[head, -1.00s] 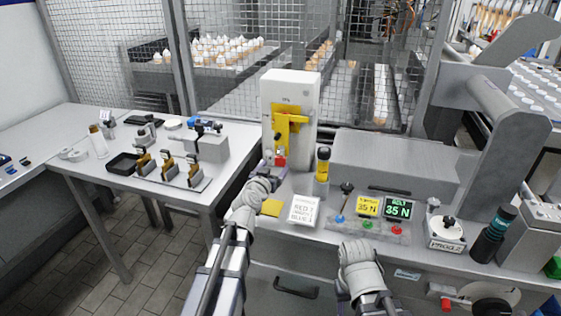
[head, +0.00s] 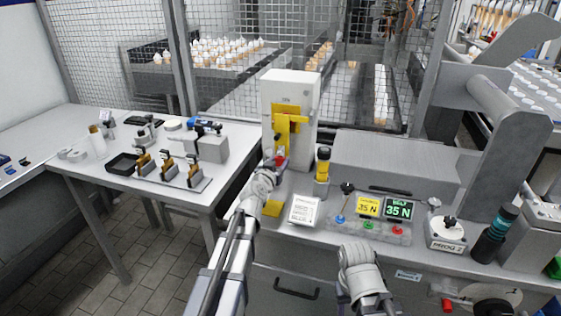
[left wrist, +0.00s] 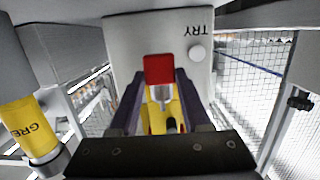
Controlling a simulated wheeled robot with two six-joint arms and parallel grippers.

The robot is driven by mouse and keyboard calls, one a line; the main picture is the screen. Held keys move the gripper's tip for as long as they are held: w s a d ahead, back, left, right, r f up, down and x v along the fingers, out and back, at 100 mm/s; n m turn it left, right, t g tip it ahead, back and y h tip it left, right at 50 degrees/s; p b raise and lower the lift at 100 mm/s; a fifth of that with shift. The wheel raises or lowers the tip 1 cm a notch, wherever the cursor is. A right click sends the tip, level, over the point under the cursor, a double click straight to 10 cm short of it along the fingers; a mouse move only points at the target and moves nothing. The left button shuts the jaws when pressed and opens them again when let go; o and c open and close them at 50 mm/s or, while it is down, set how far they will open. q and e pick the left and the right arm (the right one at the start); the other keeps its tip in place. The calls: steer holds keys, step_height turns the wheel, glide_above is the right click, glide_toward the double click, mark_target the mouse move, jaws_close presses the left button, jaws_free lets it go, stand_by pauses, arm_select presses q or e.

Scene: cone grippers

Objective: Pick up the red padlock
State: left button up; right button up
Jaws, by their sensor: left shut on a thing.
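The red padlock (left wrist: 158,69) sits between the fingertips of my left gripper (left wrist: 158,84) in the left wrist view, its metal shackle towards me. In the head view the padlock (head: 281,160) is a small red patch in front of the white box (head: 306,105) with the yellow handle (head: 288,122). My left gripper (head: 276,163) is shut on it there, mostly hidden behind its own wrist. I cannot tell whether the padlock still touches the box. My right arm's wrist shows low in the middle of the head view; its fingers are hidden.
A yellow-and-black cylinder (head: 322,168) stands just right of the box. A control panel (head: 370,222) with displays is to the right. A side table (head: 110,172) with tools is at left.

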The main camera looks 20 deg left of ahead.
arm_select(q)
jaws_close()
